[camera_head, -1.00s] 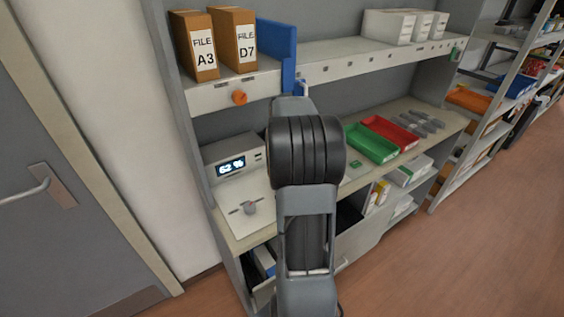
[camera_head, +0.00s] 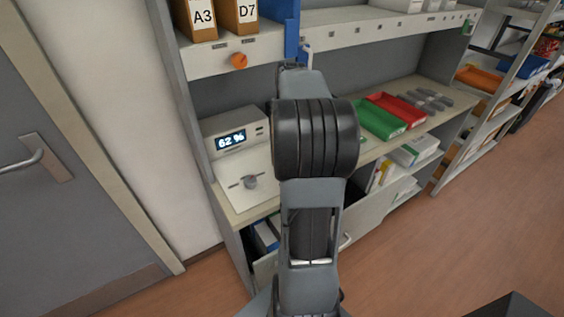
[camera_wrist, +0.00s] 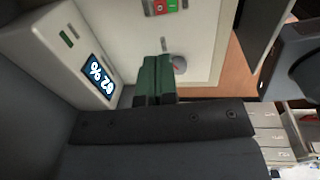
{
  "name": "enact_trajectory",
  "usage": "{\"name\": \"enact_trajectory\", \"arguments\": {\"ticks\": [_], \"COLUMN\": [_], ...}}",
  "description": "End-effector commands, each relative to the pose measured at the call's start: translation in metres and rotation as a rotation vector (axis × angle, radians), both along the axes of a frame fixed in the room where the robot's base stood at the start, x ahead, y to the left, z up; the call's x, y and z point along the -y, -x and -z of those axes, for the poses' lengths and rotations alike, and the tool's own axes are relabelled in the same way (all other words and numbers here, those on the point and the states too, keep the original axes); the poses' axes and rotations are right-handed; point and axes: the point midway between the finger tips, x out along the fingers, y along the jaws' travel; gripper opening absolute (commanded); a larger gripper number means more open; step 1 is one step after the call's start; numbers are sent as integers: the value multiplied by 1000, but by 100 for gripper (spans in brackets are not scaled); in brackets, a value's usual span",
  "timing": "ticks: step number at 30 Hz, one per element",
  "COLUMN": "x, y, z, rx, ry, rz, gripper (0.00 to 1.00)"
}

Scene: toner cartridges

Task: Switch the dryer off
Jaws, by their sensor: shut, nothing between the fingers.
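The dryer appears to be the pale box (camera_head: 223,145) with a lit display (camera_head: 231,139) reading 62 %, on the left of the workbench. A pale plate with a slot and a grey knob (camera_head: 250,182) lies in front of it. In the wrist view the display (camera_wrist: 99,78), the knob (camera_wrist: 179,63) and a small red and green switch (camera_wrist: 165,6) show. My gripper (camera_wrist: 155,66) has green fingers, closed together and empty, over the plate beside the knob. Whether they touch anything is unclear. In the head view my arm hides the gripper and the red and green switch.
An orange knob (camera_head: 239,61) sits on the shelf edge under file boxes A3 (camera_head: 201,18) and D7 (camera_head: 245,14). A blue upright panel (camera_head: 291,32) stands beside them. Green (camera_head: 381,121) and red (camera_head: 399,109) trays lie right of my arm.

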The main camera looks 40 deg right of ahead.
Motion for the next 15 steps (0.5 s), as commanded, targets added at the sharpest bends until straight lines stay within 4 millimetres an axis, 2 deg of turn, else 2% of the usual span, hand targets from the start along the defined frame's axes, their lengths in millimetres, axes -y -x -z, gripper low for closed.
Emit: {"name": "enact_trajectory", "arguments": {"ticks": [5, 15], "x": [0, 1], "y": [-2, -9], "z": [17, 80], "rx": [-3, -4], "ry": [-3, -4], "rz": [0, 0], "gripper": [0, 0]}}
